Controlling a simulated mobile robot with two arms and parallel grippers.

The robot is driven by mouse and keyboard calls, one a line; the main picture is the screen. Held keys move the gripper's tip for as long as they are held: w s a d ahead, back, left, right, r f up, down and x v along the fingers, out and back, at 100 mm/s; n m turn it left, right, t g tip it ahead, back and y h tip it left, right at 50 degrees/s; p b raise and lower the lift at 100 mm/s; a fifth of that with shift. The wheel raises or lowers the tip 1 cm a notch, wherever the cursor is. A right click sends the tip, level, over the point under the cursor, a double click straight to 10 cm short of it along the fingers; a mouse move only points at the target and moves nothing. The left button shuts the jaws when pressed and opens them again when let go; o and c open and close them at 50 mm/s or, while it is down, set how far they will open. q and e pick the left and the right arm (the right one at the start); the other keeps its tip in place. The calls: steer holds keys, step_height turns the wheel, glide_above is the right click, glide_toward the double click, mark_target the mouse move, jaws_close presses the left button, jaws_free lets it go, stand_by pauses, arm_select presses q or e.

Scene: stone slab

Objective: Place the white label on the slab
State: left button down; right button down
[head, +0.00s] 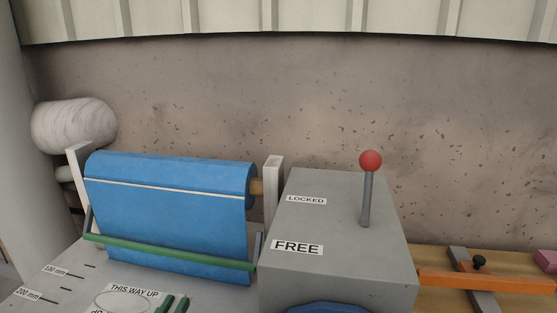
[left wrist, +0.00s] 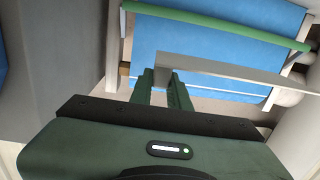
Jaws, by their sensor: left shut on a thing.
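A white label (head: 128,295) printed THIS WAY UP, with an oval on it, shows at the lower left of the head view, cut by the bottom edge. My left gripper (head: 174,304) is at its right side, with two dark green fingers shut on it. In the left wrist view the fingertips (left wrist: 163,85) grip a thin pale strip (left wrist: 235,75), the label seen nearly edge-on, reaching right. I cannot tell how far it is above the grey surface. I cannot pick out the slab for certain. My right gripper is not in view.
A blue roll (head: 165,218) with a green bar (head: 165,252) stands behind the gripper. A grey box (head: 330,240), marked LOCKED and FREE, with a red-knobbed lever (head: 368,190), stands to the right. An orange bar (head: 487,281) lies further right.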

arm_select(q)
steer(key=s+d+f+y, duration=0.1)
steer(key=s+d+f, duration=0.1)
steer(key=s+f, duration=0.3)
steer(key=s, duration=0.3)
steer(key=shift+d+n, duration=0.4)
steer(key=shift+f, duration=0.15)
